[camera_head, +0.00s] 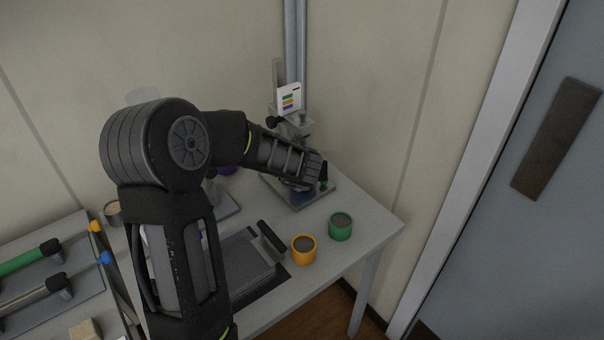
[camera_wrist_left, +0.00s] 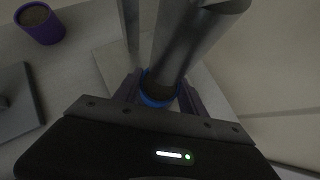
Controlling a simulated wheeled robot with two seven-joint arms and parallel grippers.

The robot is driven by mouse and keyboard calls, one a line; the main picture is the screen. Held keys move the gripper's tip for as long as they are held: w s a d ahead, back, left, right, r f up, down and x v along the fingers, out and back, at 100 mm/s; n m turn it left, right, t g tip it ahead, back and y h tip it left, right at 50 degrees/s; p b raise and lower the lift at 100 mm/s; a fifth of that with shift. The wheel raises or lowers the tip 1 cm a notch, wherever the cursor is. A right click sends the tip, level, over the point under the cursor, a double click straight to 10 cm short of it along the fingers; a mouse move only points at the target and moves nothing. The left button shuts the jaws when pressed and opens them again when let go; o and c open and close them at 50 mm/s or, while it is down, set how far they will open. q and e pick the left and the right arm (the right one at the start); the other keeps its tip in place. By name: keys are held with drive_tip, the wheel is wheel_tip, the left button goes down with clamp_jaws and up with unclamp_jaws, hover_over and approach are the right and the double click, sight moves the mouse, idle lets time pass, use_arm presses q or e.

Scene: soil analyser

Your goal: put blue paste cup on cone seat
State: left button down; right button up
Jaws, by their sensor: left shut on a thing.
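The blue paste cup (camera_wrist_left: 152,101) is between the fingers of my left gripper (camera_wrist_left: 160,95) in the left wrist view. My left gripper is shut on it. A grey metal shaft (camera_wrist_left: 185,45) of the cone device comes down in front of the cup and hides part of its mouth. In the head view my left gripper (camera_head: 306,184) is over the base plate (camera_head: 322,194) of the cone device (camera_head: 291,120). The cup is mostly hidden there. I cannot tell whether the cup touches the seat. My right gripper is not in view.
An orange cup (camera_head: 304,250) and a green cup (camera_head: 340,227) stand near the table's front right edge. A purple cup (camera_wrist_left: 40,23) stands off to the left in the wrist view. A dark-handled tray (camera_head: 245,262) lies left of the orange cup. A wall is close behind the device.

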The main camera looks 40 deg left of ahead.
use_arm(q)
drive_tip(key=c, duration=0.9)
unclamp_jaws()
drive_tip(key=shift+f, duration=0.1)
drive_tip(key=shift+s+r, duration=0.1)
drive_tip(key=shift+r, duration=0.2)
drive_tip(key=p+v, duration=0.2)
drive_tip(key=v, duration=0.9)
drive_tip(key=shift+s+d+r+p, duration=0.1)
drive_tip(key=shift+s+d+p, duration=0.1)
drive_tip(key=shift+s+p, duration=0.15)
